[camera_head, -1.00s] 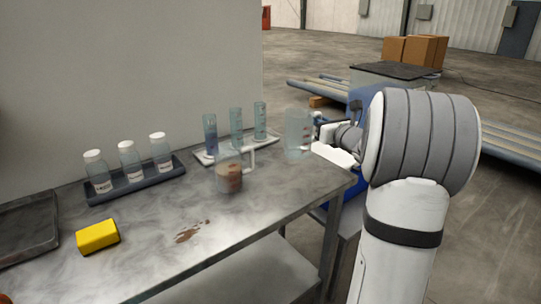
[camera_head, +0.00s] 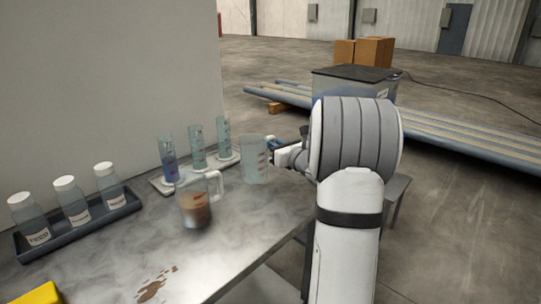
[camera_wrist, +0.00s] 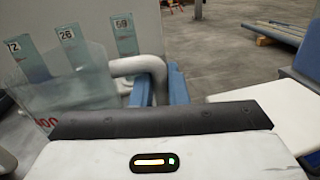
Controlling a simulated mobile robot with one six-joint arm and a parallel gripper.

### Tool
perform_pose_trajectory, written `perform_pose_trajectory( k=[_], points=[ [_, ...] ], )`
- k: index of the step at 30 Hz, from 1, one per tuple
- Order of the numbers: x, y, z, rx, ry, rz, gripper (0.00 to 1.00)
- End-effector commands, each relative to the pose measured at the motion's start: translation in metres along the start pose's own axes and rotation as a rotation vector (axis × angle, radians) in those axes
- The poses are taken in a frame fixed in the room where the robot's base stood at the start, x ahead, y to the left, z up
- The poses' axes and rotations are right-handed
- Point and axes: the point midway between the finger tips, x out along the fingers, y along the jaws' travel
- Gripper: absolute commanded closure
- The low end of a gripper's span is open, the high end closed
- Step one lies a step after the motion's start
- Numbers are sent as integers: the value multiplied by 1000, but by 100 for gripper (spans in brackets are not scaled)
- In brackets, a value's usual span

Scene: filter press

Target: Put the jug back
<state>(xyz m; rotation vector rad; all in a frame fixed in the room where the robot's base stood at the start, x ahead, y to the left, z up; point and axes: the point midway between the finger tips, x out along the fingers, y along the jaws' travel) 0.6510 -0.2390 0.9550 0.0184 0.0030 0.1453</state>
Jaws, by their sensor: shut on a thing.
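A clear jug (camera_head: 254,160) with red markings is at the far right end of the table (camera_head: 262,222), upright. My gripper (camera_head: 279,148) is shut on its handle from the right. In the wrist view the jug (camera_wrist: 75,92) is at left, and its handle (camera_wrist: 138,66) runs between my blue fingers (camera_wrist: 160,90). The jug looks empty. I cannot tell whether its base touches the table. A second jug (camera_head: 196,209), holding brown liquid, stands on the table to the left and nearer, with its handle to the right.
Several cylinders (camera_head: 197,148) stand on a pale tray (camera_head: 163,186) behind the jugs. White-capped bottles (camera_head: 73,202) stand in a dark tray (camera_head: 130,203) at left. A yellow block (camera_head: 38,294) and a brown spill (camera_head: 155,285) are in front. A lidded bin (camera_head: 352,84) stands beyond.

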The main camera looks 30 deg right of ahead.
Motion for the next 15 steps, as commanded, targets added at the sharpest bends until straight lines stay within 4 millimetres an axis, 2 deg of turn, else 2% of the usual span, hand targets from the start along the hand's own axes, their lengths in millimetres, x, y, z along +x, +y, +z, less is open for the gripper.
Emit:
perform_pose_trajectory(
  k=[3, 5, 15],
  points=[
    [0, 0, -21, 4, 2, 0, 100],
    [0, 0, -27, 3, 1, 0, 100],
    [1, 0, -30, 1, 0, 1, 100]
  ],
)
